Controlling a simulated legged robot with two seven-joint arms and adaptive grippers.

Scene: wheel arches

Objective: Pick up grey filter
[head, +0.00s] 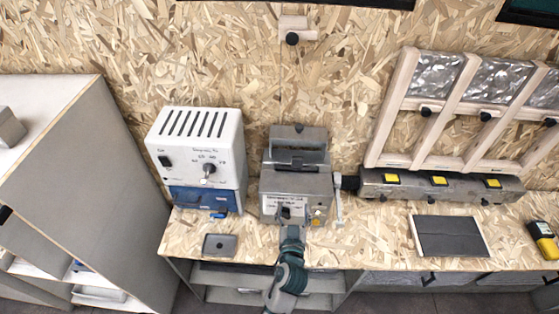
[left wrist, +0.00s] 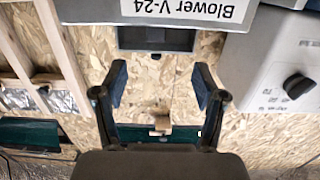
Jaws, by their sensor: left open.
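A grey blower box (head: 278,184) with a white label stands at the middle of the bench. A grey framed part (head: 299,139) with a dark slot rises at its back; I cannot tell if this is the grey filter. My left gripper (head: 292,213) is in front of the blower, partly merged with it in view. In the left wrist view my left gripper (left wrist: 158,86) is open, with nothing between its fingers. The blower's label (left wrist: 190,10) reads "Blower V-24" upside down there, and a dark-framed part (left wrist: 155,39) lies beyond the fingertips. My right gripper is out of view.
A white control box (head: 200,140) stands left of the blower. A small grey tray (head: 220,246) and a flat dark panel (head: 450,237) lie on the bench. A metal bar with yellow pads (head: 440,187) runs at the right. A grey cabinet (head: 85,190) stands at left.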

